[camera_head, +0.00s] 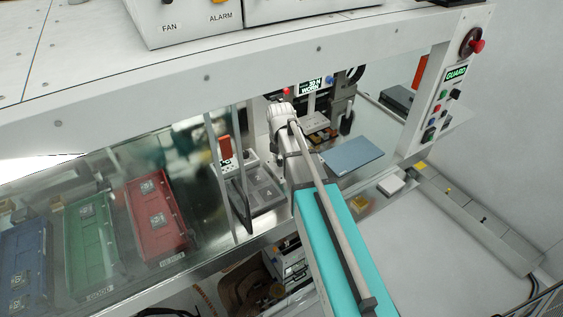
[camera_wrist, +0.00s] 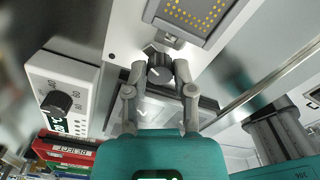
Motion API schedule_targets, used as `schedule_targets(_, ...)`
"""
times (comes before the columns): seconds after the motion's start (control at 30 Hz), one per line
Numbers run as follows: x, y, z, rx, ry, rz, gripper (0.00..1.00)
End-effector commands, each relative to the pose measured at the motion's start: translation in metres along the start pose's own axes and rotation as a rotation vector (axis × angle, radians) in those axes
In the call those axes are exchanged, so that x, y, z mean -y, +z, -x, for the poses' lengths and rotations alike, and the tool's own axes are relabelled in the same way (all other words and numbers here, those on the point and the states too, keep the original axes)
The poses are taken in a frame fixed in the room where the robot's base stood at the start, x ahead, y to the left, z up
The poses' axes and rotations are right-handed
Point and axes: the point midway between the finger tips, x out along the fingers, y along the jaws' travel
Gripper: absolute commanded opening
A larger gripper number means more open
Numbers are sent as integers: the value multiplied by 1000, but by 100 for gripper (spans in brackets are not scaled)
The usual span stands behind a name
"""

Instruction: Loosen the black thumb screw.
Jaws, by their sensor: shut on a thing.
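The black thumb screw (camera_wrist: 159,74) shows in the wrist view as a dark round knob with a white mark, below a plate with yellow dots. My gripper (camera_wrist: 160,70) has one finger on each side of the screw and is shut on it. In the head view my arm reaches into the machine bay, and its wrist and links hide the fingers and the screw. Whether the screw has turned cannot be told.
A white box with a black numbered dial (camera_wrist: 59,103) stands left of my gripper in the wrist view. The yellow-dotted panel (camera_wrist: 197,13) is close above. In the head view, red (camera_head: 157,217), green and blue bins lie left, and a blue-grey plate (camera_head: 352,154) lies right.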

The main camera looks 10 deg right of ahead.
Motion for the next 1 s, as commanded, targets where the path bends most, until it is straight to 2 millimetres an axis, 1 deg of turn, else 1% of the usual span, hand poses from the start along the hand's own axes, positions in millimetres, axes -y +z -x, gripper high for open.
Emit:
schedule_targets(0.27,-1,1,0,2,2,32,7)
schedule_targets(0.6,-1,1,0,2,2,242,7)
schedule_targets(0.7,-1,1,0,2,2,275,7)
schedule_targets(1.0,-1,1,0,2,2,282,7)
